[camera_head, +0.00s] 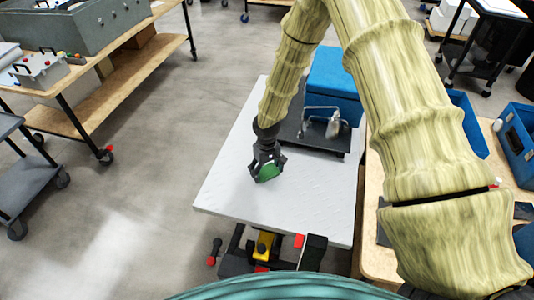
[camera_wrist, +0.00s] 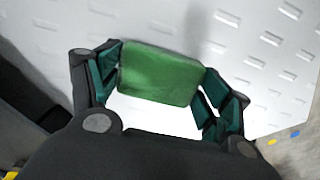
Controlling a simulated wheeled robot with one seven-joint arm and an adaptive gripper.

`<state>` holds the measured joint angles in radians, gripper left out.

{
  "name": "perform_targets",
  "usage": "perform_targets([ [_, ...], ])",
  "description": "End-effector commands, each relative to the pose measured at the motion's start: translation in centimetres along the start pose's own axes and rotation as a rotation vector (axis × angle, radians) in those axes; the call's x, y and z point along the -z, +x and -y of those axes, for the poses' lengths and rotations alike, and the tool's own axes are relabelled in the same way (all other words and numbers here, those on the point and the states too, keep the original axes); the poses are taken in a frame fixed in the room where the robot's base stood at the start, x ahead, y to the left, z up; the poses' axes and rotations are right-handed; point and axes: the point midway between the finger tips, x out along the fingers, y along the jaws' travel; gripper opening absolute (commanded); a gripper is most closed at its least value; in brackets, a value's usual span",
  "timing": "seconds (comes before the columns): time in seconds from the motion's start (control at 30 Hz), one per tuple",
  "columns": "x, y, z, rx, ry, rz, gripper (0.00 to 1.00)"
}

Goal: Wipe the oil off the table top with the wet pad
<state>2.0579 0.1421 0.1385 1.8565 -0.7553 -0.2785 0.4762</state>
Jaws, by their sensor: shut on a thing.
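A green pad (camera_head: 267,173) is held between the fingers of my gripper (camera_head: 266,165), low over the light grey table top (camera_head: 225,190). In the wrist view the pad (camera_wrist: 160,72) sits between the two fingers of my gripper (camera_wrist: 160,85), with a finger against each side. I cannot tell whether the pad touches the table top. The table top shows a raised tread pattern in the wrist view (camera_wrist: 240,45). I see no clear oil patch on it; the area under the pad and gripper is hidden.
A dark tray (camera_head: 292,136) with a metal fixture (camera_head: 333,125) stands at the table's back right, before a blue box (camera_head: 335,80). A wooden bench (camera_head: 380,255) with blue bins (camera_head: 515,135) is at the right. The table's left and front parts are clear.

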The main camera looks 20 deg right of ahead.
Motion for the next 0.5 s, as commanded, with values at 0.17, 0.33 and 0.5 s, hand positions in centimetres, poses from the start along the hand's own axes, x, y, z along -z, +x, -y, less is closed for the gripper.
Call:
perform_targets([
  [0.17,-0.5,-3.0,-0.6,0.001,0.01,0.001,0.56],
  [0.33,-0.5,-4.6,-0.8,0.001,0.013,0.0,0.56],
  [0.5,-0.4,-6.1,-0.7,0.001,0.011,-0.001,0.56],
])
